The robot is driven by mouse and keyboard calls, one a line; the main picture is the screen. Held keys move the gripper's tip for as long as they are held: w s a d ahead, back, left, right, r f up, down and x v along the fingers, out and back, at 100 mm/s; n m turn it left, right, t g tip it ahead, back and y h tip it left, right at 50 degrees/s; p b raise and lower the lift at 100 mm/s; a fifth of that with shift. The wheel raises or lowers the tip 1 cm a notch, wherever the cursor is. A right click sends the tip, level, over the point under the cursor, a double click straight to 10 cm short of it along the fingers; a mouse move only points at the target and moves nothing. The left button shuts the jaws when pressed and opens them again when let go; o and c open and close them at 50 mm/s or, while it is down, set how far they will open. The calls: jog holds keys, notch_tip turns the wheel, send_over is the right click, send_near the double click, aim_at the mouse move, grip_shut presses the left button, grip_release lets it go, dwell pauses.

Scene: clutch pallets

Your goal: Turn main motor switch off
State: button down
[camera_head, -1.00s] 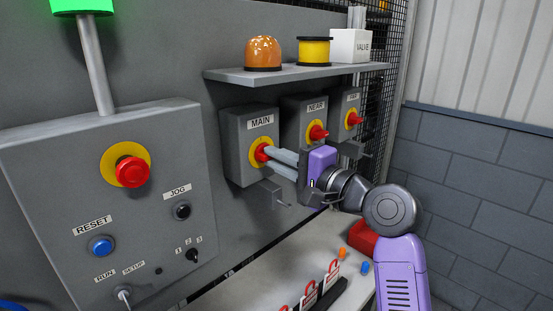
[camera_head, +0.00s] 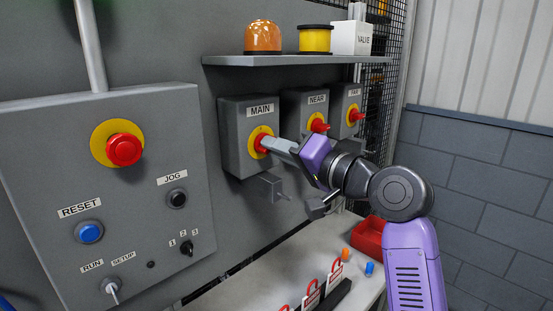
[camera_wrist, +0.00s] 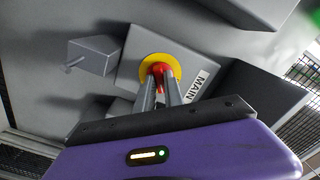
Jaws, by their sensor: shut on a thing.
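The MAIN switch box (camera_head: 235,160) is a grey box on the wall panel with a yellow disc and a red handle (camera_head: 262,141). My gripper (camera_head: 272,145) reaches in from the right and is shut on the red handle. In the wrist view, the two grey fingers of my gripper (camera_wrist: 160,92) stand on either side of the red handle (camera_wrist: 158,69), in front of the yellow disc (camera_wrist: 173,62). The MAIN label (camera_wrist: 198,84) appears tilted there. The fingers hide part of the handle.
The NEAR switch box (camera_head: 298,112) and FAR switch box (camera_head: 346,98) sit just right of MAIN. A control panel (camera_head: 60,150) stands at left. A table with a red tray (camera_head: 369,238) lies below.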

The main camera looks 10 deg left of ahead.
jog(key=n+b, duration=0.1)
jog(key=n, duration=0.1)
jog(key=n+b, duration=0.3)
jog(key=n, duration=0.1)
jog(key=shift+d+f+b, duration=0.1)
jog(key=shift+f+b, duration=0.15)
jog(key=shift+b, duration=0.05)
jog(key=shift+r+n+b, duration=0.15)
jog(key=shift+n+b, duration=1.1)
jog(key=shift+n, duration=0.95)
jog(key=c, duration=1.4)
grip_release()
jog(key=shift+c, duration=0.2)
jog(key=shift+r, duration=0.1)
jog(key=b+v, duration=0.1)
jog(key=v, duration=0.6)
jog(key=shift+s+d, duration=0.25)
jog(key=shift+d, duration=0.05)
